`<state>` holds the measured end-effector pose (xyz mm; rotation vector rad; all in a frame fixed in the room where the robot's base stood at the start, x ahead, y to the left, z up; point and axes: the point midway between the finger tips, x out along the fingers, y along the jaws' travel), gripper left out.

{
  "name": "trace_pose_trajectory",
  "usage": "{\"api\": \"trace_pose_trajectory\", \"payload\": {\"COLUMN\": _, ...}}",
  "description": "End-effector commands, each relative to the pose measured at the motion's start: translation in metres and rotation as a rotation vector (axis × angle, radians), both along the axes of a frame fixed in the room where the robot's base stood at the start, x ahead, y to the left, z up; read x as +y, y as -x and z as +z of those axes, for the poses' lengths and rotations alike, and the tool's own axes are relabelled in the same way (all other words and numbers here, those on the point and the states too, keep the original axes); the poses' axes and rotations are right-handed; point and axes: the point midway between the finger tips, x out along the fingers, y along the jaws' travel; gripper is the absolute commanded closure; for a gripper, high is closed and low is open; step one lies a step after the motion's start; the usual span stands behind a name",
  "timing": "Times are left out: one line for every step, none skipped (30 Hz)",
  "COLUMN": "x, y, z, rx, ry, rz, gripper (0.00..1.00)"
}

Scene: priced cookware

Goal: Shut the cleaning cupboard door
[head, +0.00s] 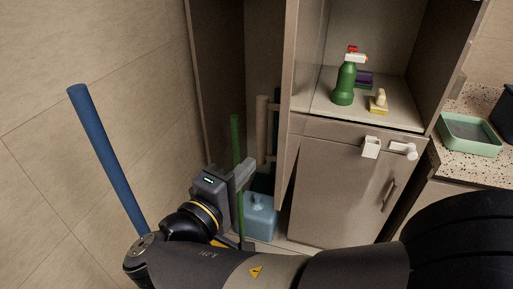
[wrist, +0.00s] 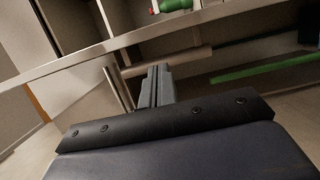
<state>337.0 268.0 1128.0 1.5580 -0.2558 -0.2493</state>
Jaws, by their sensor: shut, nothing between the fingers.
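The cleaning cupboard (head: 218,60) is the tall, narrow compartment at the middle left in the head view, and its front is open. A tall beige panel, seemingly its door (head: 300,70), stands open on the right side of the opening, seen nearly edge-on. In the wrist view a long pale edge (wrist: 100,62), probably the door's, crosses beyond my fingers. My gripper (head: 246,172) is shut and empty, low before the opening and left of the door panel. It also shows in the wrist view (wrist: 157,78). I cannot tell whether it touches the door.
A green pole (head: 236,150) and a blue bucket (head: 260,217) stand behind my gripper. A blue pole (head: 105,150) stands at the left wall. A green spray bottle (head: 346,82) is on the right shelf, above a closed lower cabinet (head: 340,190). A green tray (head: 468,134) rests on the counter.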

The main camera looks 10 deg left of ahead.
Motion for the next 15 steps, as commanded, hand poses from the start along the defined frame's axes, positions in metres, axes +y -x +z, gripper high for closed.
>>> {"api": "trace_pose_trajectory", "payload": {"x": -0.004, "y": -0.008, "z": 0.001, "rx": 0.001, "ry": 0.002, "rz": -0.005, "gripper": 1.00}}
{"api": "trace_pose_trajectory", "payload": {"x": -0.005, "y": -0.012, "z": 0.001, "rx": 0.002, "ry": 0.002, "rz": -0.005, "gripper": 1.00}}
{"api": "trace_pose_trajectory", "payload": {"x": -0.008, "y": -0.018, "z": 0.001, "rx": 0.003, "ry": 0.002, "rz": -0.006, "gripper": 1.00}}
{"api": "trace_pose_trajectory", "payload": {"x": -0.009, "y": -0.023, "z": 0.001, "rx": 0.002, "ry": 0.003, "rz": -0.006, "gripper": 1.00}}
{"api": "trace_pose_trajectory", "payload": {"x": -0.011, "y": -0.029, "z": 0.001, "rx": 0.002, "ry": 0.003, "rz": -0.007, "gripper": 1.00}}
{"api": "trace_pose_trajectory", "payload": {"x": -0.014, "y": -0.035, "z": 0.001, "rx": 0.003, "ry": 0.003, "rz": -0.007, "gripper": 1.00}}
{"api": "trace_pose_trajectory", "payload": {"x": -0.016, "y": -0.040, "z": 0.001, "rx": 0.004, "ry": 0.004, "rz": -0.007, "gripper": 1.00}}
{"api": "trace_pose_trajectory", "payload": {"x": -0.017, "y": -0.044, "z": 0.001, "rx": 0.003, "ry": 0.003, "rz": -0.006, "gripper": 1.00}}
{"api": "trace_pose_trajectory", "payload": {"x": -0.019, "y": -0.050, "z": 0.001, "rx": 0.003, "ry": 0.003, "rz": -0.007, "gripper": 1.00}}
{"api": "trace_pose_trajectory", "payload": {"x": -0.020, "y": -0.055, "z": 0.001, "rx": 0.004, "ry": 0.002, "rz": -0.006, "gripper": 1.00}}
{"api": "trace_pose_trajectory", "payload": {"x": -0.022, "y": -0.059, "z": 0.001, "rx": 0.004, "ry": 0.002, "rz": -0.007, "gripper": 1.00}}
{"api": "trace_pose_trajectory", "payload": {"x": -0.023, "y": -0.063, "z": 0.001, "rx": 0.004, "ry": 0.002, "rz": -0.005, "gripper": 1.00}}
{"api": "trace_pose_trajectory", "payload": {"x": -0.024, "y": -0.067, "z": 0.001, "rx": 0.004, "ry": 0.002, "rz": -0.005, "gripper": 1.00}}
{"api": "trace_pose_trajectory", "payload": {"x": -0.025, "y": -0.070, "z": 0.001, "rx": 0.004, "ry": 0.002, "rz": -0.005, "gripper": 1.00}}
{"api": "trace_pose_trajectory", "payload": {"x": -0.026, "y": -0.074, "z": 0.000, "rx": 0.004, "ry": 0.002, "rz": -0.005, "gripper": 1.00}}
